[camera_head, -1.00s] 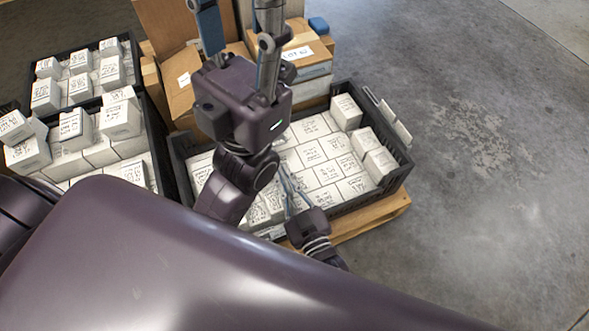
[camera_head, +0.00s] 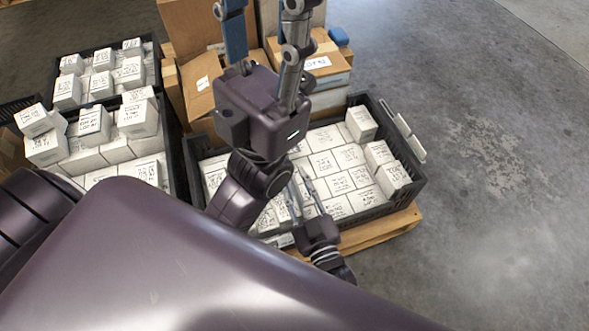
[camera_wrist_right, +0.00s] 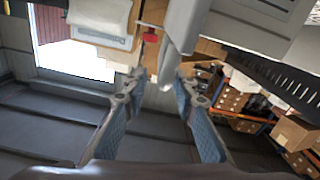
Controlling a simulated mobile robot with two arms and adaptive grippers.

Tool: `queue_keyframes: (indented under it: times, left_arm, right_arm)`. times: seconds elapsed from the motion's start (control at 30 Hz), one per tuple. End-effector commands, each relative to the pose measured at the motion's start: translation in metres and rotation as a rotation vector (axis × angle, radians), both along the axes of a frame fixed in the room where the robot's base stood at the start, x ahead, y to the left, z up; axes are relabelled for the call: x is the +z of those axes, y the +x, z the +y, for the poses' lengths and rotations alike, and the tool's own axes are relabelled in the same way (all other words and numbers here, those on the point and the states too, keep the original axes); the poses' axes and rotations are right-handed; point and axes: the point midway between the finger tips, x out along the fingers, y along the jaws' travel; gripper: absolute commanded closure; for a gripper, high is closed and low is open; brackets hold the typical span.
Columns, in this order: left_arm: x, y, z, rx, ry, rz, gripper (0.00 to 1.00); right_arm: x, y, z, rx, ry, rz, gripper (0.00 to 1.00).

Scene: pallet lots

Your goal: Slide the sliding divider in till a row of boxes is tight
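A black crate (camera_head: 415,184) holds rows of white boxes (camera_head: 340,182) with handwriting on them; several stand higher along its right side. I cannot pick out the sliding divider with certainty. My right gripper (camera_head: 299,183) is low over the front rows, its thin fingers apart; I cannot tell whether they touch a box. In the right wrist view its blue-padded fingers (camera_wrist_right: 158,82) are wide apart with nothing clearly held. A pale bar (camera_wrist_right: 180,35) shows close beyond them. My left gripper (camera_head: 262,14) is large and near the head camera, fingers apart and empty, its body covering the crate's back left part.
The crate stands on a wooden pallet (camera_head: 400,220). Brown cartons (camera_head: 322,68) stand behind it. More crates of white boxes (camera_head: 138,118) stand at the left. Thin white slabs (camera_head: 408,136) show outside the crate's right wall. Concrete floor (camera_head: 500,150) is clear at the right.

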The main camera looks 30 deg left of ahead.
Motion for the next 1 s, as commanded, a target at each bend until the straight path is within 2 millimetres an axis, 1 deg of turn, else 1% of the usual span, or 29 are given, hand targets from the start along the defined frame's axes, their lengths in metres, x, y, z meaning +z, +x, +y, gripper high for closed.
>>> queue_keyframes:
  times: [0.03, 0.2, 0.3, 0.43, 0.6, 1.0]
  left_arm:
    - [0.000, 0.000, 0.000, 0.000, 0.000, 0.000, 0.60]
    - [0.000, 0.000, 0.000, 0.000, -0.001, 0.000, 0.60]
    - [0.000, 0.000, 0.000, 0.000, -0.001, 0.000, 0.60]
    - [0.000, 0.000, 0.000, 0.000, -0.001, 0.000, 0.60]
    - [0.000, 0.000, 0.000, 0.000, -0.001, 0.000, 0.60]
    - [0.000, 0.000, 0.000, -0.001, -0.001, 0.000, 0.60]
  right_arm:
    - [0.010, 0.000, -0.001, 0.000, 0.003, -0.003, 0.74]
    - [0.041, -0.001, 0.000, 0.000, 0.003, -0.003, 0.74]
    - [0.057, -0.001, 0.000, 0.001, 0.002, -0.002, 0.74]
    - [0.072, -0.001, 0.001, 0.001, 0.001, -0.001, 0.74]
    - [0.080, -0.001, 0.001, 0.002, 0.000, 0.000, 0.74]
    - [0.080, -0.001, 0.001, 0.002, 0.000, 0.000, 0.74]
